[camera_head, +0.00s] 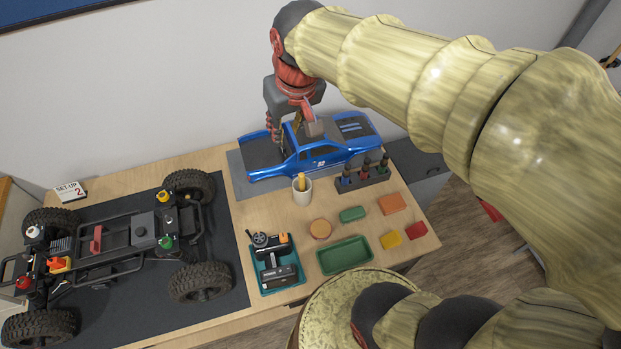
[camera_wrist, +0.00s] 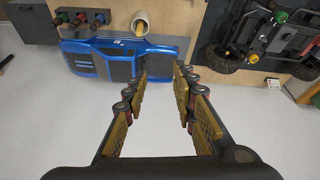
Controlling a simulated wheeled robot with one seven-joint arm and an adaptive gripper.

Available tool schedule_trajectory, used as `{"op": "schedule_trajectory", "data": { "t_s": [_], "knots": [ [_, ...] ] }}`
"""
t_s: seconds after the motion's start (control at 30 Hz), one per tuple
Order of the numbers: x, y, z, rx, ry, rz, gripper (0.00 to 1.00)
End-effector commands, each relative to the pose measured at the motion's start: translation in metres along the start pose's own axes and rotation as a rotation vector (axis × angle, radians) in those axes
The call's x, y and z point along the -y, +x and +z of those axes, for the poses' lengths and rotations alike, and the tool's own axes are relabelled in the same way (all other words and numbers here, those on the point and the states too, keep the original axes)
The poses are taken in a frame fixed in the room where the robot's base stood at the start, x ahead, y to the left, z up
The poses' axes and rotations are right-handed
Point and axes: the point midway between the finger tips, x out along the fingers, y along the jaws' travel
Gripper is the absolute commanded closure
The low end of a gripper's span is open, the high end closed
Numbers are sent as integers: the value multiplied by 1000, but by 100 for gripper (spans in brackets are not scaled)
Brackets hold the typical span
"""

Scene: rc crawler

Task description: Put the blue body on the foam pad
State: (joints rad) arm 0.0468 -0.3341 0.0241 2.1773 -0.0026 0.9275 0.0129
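The blue body (camera_head: 315,156), a pickup-style shell with black windows and bed, lies upright at the back of the table. Grey foam pad (camera_head: 236,178) shows along its left and front edges, so the body appears to rest on it. My gripper (camera_head: 291,137) is above the body's middle and hides part of its roof. In the wrist view the blue body (camera_wrist: 85,57) lies beyond the fingertips. My gripper (camera_wrist: 160,75) is open there, with a clear gap between the fingers. Whether the fingers touch the body cannot be told.
A wheeled chassis (camera_head: 122,238) stands on a dark mat at left. In front of the body are a white cup (camera_head: 302,192), a rack of drivers (camera_head: 363,181), a green tray (camera_head: 344,256), a teal tray with a controller (camera_head: 276,264), and several small coloured blocks.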

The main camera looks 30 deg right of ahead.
Motion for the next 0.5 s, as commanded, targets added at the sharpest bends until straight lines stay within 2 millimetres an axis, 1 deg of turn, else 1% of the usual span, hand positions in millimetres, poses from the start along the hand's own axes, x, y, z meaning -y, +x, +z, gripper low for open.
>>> {"op": "schedule_trajectory", "data": {
  "t_s": [0.03, 0.1, 0.2, 0.3, 0.4, 0.5],
  "knots": [
    [2, -10, 18, -24, -8, -3, 73],
    [5, -18, 41, -49, -17, -7, 73],
    [8, -26, 72, -84, -31, -12, 73],
    [10, -28, 98, -112, -41, -16, 73],
    [11, -29, 116, -131, -48, -20, 73],
    [11, -28, 126, -142, -53, -21, 73]
  ]
}}
